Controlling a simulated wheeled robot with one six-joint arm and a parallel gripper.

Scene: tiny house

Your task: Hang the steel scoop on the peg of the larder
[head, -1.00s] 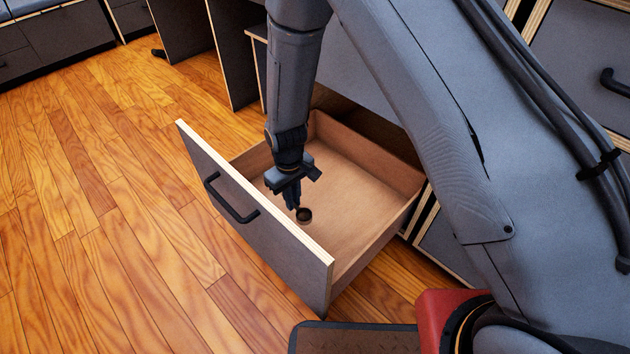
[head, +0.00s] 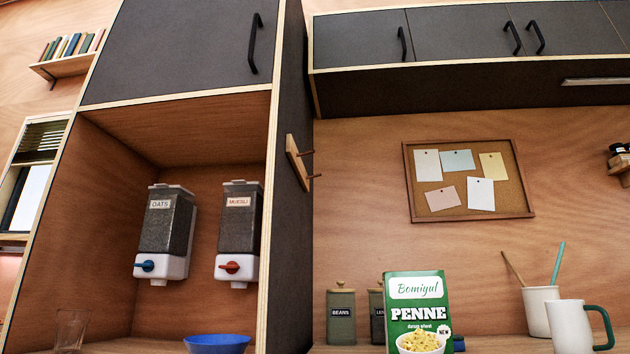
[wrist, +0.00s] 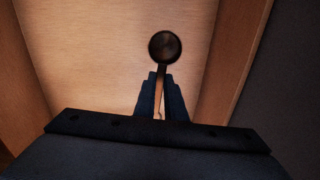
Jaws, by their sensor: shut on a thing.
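The steel scoop (wrist: 165,46) shows in the wrist view with its dark round bowl beyond my fingertips. My gripper (wrist: 160,88) is shut on its thin handle. Light wooden surfaces lie behind the scoop, like the inside of the open drawer. The larder (head: 276,100) stands at the left in the head view. A small wooden peg board (head: 297,160) is fixed to its dark right side, with two pegs (head: 306,152) sticking out to the right. Nothing hangs on the pegs. My gripper and the scoop are outside the head view.
The larder niche holds an oats dispenser (head: 166,230), a muesli dispenser (head: 239,232), a blue bowl (head: 217,343) and a glass (head: 70,330). Wall cupboards (head: 460,35) hang above.

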